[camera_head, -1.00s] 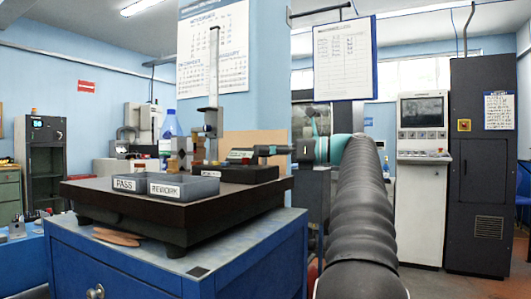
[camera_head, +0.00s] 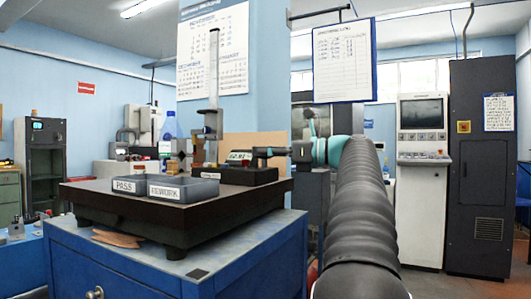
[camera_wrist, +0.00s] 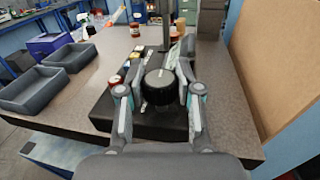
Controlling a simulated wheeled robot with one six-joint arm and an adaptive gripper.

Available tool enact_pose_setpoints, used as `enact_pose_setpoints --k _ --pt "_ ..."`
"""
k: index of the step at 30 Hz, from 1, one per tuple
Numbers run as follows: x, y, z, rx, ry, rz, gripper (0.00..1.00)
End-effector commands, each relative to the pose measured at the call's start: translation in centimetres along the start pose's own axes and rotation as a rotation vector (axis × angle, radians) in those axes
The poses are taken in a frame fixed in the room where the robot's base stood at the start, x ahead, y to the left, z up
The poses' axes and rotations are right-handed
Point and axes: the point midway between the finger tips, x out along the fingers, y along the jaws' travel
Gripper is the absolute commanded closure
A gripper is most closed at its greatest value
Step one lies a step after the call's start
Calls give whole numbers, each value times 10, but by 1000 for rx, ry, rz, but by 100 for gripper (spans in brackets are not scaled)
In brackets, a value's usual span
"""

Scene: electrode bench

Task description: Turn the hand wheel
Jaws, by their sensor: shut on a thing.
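The hand wheel is a black knurled knob (camera_wrist: 160,87) on the near end of a small dark-based device (camera_wrist: 105,112). My gripper (camera_wrist: 160,76) has one finger on each side of the knob and is shut on it. In the head view my gripper (camera_head: 280,152) reaches in from the right, level with the device (camera_head: 240,175) on the dark surface plate (camera_head: 150,206). The knob's contact with the finger pads is partly hidden by the fingers, and its markings are too small to read.
Two grey trays, PASS (camera_head: 126,186) and REWORK (camera_head: 183,188), sit left on the plate. A tall height gauge (camera_head: 213,90) stands behind the device. A tan board (camera_wrist: 278,75) rises on the right in the wrist view. The plate between trays and device is clear.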

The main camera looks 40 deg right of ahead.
Motion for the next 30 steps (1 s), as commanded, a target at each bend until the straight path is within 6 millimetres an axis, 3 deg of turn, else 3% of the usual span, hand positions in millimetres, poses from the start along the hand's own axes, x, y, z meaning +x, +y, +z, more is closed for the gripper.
enact_pose_setpoints --k 30 --pt "2 3 1 -1 -14 -824 100"
